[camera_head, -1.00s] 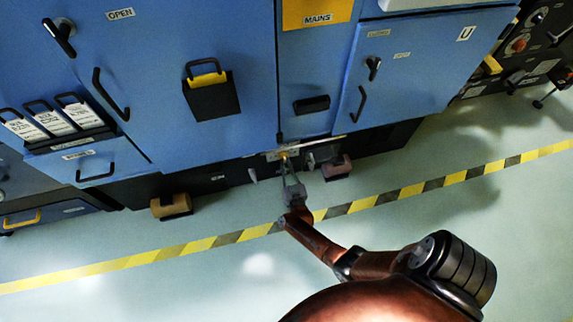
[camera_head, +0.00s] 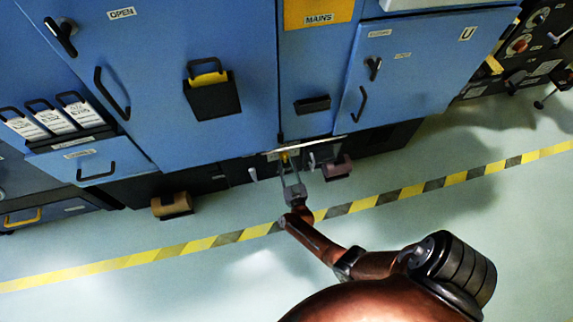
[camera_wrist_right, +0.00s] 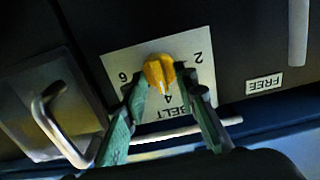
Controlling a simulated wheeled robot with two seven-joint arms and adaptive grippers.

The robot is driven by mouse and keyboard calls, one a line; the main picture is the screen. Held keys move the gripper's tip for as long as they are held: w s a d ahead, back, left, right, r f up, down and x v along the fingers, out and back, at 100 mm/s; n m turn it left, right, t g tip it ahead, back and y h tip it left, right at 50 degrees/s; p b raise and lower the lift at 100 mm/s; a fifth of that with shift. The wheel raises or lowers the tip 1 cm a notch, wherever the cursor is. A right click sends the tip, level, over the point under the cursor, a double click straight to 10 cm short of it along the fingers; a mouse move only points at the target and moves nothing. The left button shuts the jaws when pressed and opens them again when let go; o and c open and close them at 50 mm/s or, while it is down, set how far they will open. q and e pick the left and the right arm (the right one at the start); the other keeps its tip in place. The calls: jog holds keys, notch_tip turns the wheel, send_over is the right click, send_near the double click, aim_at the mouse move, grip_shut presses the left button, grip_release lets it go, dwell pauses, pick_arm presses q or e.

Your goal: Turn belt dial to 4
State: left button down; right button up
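The yellow belt dial (camera_wrist_right: 159,72) sits on a white plate (camera_wrist_right: 118,62) marked BELT, with 2, 4 and 6 around it, upside down in the right wrist view. Its narrower end appears to point roughly toward the 4; the exact setting is hard to read. My right gripper (camera_wrist_right: 164,84) has its green fingers spread on both sides of the dial, with no clear grip on it. In the head view the right gripper (camera_head: 290,166) reaches up to the small yellow dial (camera_head: 284,157) low on the blue machine. My left gripper is out of view.
A bar handle (camera_wrist_right: 48,120) stands out left of the plate, and a FREE label (camera_wrist_right: 264,84) lies to its right. A pale rail (camera_wrist_right: 180,132) crosses below the dial. Brown blocks (camera_head: 171,206) sit at the machine's foot. The floor in front is clear.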

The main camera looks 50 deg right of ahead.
jog(key=v, duration=0.7)
jog(key=shift+s+a, duration=0.15)
jog(key=shift+s, duration=0.05)
